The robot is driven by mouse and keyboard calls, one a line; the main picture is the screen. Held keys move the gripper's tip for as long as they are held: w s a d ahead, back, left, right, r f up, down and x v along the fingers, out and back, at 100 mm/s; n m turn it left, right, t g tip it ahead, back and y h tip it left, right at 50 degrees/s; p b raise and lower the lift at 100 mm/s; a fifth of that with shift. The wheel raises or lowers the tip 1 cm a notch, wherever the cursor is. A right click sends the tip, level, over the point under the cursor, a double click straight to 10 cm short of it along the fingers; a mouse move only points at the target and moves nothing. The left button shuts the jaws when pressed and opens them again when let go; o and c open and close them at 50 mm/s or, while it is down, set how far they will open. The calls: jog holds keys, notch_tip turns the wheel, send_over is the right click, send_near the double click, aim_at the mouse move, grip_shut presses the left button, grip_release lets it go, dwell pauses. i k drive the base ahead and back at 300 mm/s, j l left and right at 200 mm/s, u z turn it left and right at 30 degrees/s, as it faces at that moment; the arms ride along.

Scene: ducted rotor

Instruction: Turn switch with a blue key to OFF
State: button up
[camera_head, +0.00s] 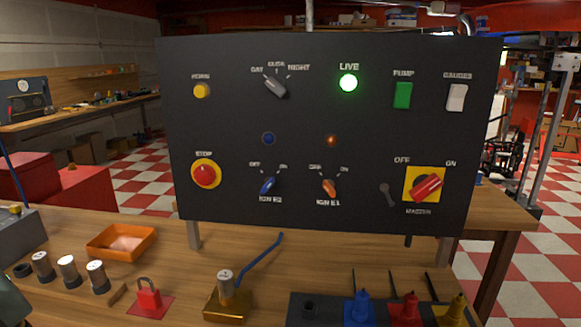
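A dark upright panel (300,110) stands on the wooden bench. The blue key switch (268,186) is low on the panel, left of centre, with OFF marked at its upper left and ON at its upper right. Its blue handle slants from lower left to upper right, in line with the ON side. My gripper is not in view.
A red STOP button (205,174) is to the left, a red MASTER switch (427,187) to the right. A padlock (148,298), an orange tray (121,242) and a brass block (227,304) lie in front.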

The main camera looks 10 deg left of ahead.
aim_at(270, 182)
jog(key=j+u, duration=0.45)
jog(key=u, duration=0.25)
jog(key=i+j+u, duration=0.1)
jog(key=u, duration=0.25)
jog(key=j, duration=0.1)
